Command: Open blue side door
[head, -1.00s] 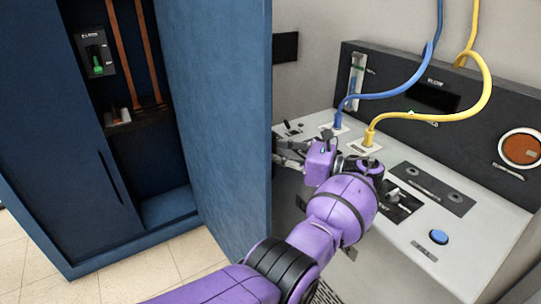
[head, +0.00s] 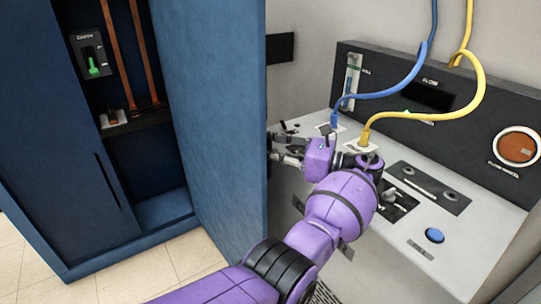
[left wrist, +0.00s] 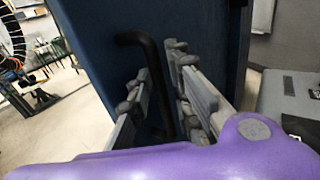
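The blue side door (head: 210,130) stands swung out from the blue cabinet, and the cabinet's inside shows to its left. My left gripper (head: 281,150) is at the door's right edge in the head view, on its far side, with its fingertips partly hidden. In the left wrist view, the door (left wrist: 95,35) fills the middle and bears a black bar handle (left wrist: 152,60). The fingers of my left gripper (left wrist: 165,105) are apart, one on each side of the handle. I cannot tell whether either finger touches it. My right gripper is not in view.
A grey console (head: 450,200) with a blue cable (head: 385,95) and a yellow cable (head: 430,115) stands close to the right of my arm. The cabinet (head: 60,130) holds a switch with a green lever (head: 93,66) and copper bars. Tiled floor (head: 130,275) shows below.

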